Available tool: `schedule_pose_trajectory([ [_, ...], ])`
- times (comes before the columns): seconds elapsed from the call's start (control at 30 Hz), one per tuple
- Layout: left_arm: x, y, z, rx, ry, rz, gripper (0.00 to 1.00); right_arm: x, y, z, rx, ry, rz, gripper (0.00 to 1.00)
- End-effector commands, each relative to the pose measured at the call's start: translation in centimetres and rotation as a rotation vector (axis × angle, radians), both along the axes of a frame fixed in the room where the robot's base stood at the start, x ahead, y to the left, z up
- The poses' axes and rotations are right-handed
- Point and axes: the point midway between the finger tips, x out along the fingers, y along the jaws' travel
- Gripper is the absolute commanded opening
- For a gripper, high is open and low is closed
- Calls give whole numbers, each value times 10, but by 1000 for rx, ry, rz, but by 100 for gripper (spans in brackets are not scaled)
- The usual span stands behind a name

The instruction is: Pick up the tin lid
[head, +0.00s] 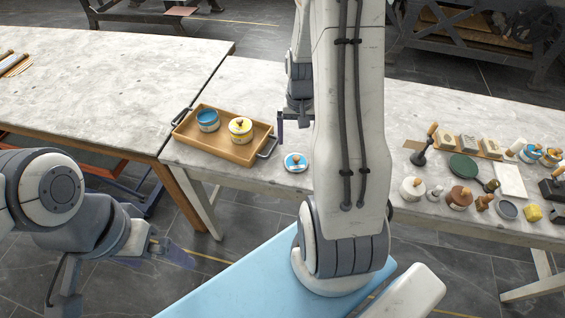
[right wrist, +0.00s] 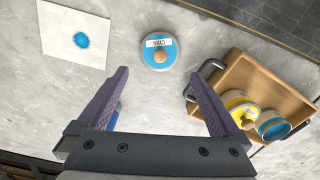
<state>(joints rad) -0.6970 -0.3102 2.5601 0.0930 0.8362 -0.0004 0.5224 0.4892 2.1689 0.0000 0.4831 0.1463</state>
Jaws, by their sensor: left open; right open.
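The tin lid (head: 295,162) is a round blue lid with a pale label and a wooden knob, lying flat on the stone-topped table just right of the tray. In the right wrist view the lid (right wrist: 160,60) is beyond and between my fingertips. My right gripper (head: 292,125) is open and empty above the table, apart from the lid; my arm hides part of it in the head view. My left gripper (head: 172,254) is open and empty, low at the left, away from the tabletop.
A wooden tray (head: 184,133) with dark handles holds an open blue tin (head: 207,121) and a yellow tin (head: 240,131) with its lid on. A white sheet with a blue blot (right wrist: 81,40) lies beside the lid. Several tools, jars and stamps crowd the table's right side.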

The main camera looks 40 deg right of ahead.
Motion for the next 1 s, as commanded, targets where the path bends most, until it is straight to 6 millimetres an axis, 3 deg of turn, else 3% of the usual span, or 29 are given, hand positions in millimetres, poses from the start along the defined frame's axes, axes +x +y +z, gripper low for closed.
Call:
schedule_pose_trajectory([
  [0.1,0,0,0,0,0,0,100,-2,0,-21,3,5,-1,100],
  [0.37,0,0,2,0,0,0,100,-2,1,-43,2,4,-1,100],
  [0.63,0,0,7,0,0,0,100,-3,3,-81,2,4,0,100],
  [0.97,0,0,7,0,0,0,100,-2,3,-90,0,0,2,100],
  [1.0,0,0,7,0,0,0,100,-2,4,-90,0,0,2,92],
])
